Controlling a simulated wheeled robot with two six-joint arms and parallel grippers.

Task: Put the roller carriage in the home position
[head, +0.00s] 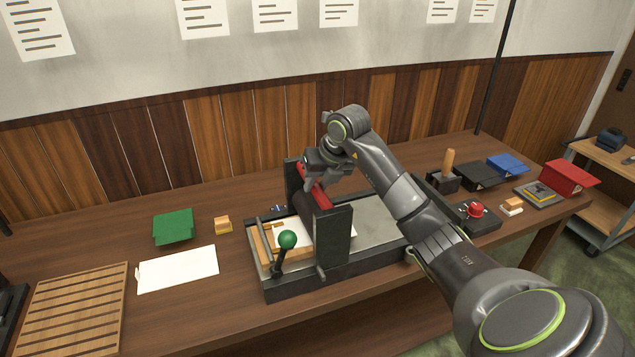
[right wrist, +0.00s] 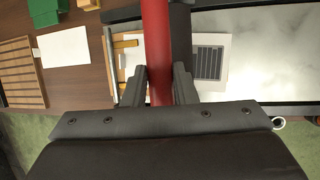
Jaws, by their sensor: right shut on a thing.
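The roller carriage (head: 333,234) is a dark frame with a red bar (head: 314,186) across its top. It stands over the left part of the long press bed (head: 382,226). My right gripper (head: 316,179) is shut on the red bar from above. In the right wrist view the bar (right wrist: 157,50) runs between the two fingers of my right gripper (right wrist: 159,85). A white sheet with a dark printed block (right wrist: 209,62) lies on the bed just right of the carriage. A lever with a green ball (head: 287,239) stands at the bed's left end. My left gripper is not in view.
A wooden slatted rack (head: 72,309), white paper (head: 178,269), a green box (head: 174,227) and a small orange block (head: 222,225) lie to the left. A black box with a red knob (head: 475,210) sits right of the bed. The bed right of the carriage looks mostly clear.

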